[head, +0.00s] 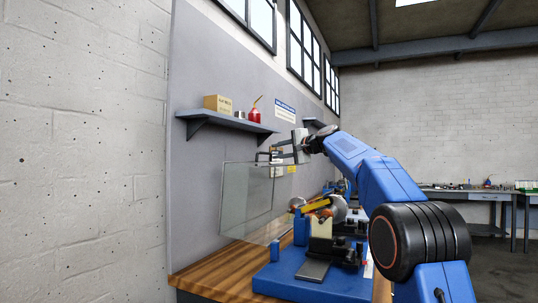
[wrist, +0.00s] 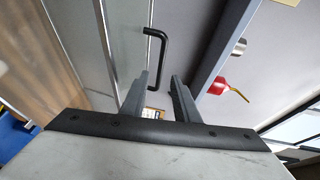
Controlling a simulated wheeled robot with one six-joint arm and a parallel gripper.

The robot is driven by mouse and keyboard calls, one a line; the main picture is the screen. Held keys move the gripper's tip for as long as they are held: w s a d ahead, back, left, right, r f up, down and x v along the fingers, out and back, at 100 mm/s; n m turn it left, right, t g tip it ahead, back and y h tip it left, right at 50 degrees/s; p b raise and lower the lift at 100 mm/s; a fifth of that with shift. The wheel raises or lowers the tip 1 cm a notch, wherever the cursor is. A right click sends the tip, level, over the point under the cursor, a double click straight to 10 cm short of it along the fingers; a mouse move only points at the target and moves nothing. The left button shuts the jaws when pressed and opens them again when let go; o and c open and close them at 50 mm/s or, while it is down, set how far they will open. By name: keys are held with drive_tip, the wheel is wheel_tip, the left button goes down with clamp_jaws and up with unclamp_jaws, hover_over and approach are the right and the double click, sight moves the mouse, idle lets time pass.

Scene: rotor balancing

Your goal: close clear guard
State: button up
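The clear guard (head: 245,203) is a transparent panel in the head view, standing tilted up beside the blue balancing machine (head: 315,282). In the wrist view its clear panel (wrist: 103,45) fills the upper left. Its black bar handle (wrist: 164,50) shows just past my fingertips, its lower end lying in line with the gap between them. My gripper (wrist: 159,76) is open, its two grey fingers apart; I cannot tell whether either touches the handle. In the head view my gripper (head: 270,155) is at the guard's upper right edge. The rotor (head: 336,207) sits on the machine, partly hidden.
A wall shelf (head: 228,124) holds a cardboard box (head: 217,103) and a red oil can (head: 255,114), behind and above my gripper. The wooden bench top (head: 222,268) is bare at the front left. Another bench (head: 468,193) stands far right.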

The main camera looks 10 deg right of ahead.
sight(266, 153)
drive_tip(key=shift+x, duration=3)
drive_tip(key=shift+f, duration=0.1)
clamp_jaws()
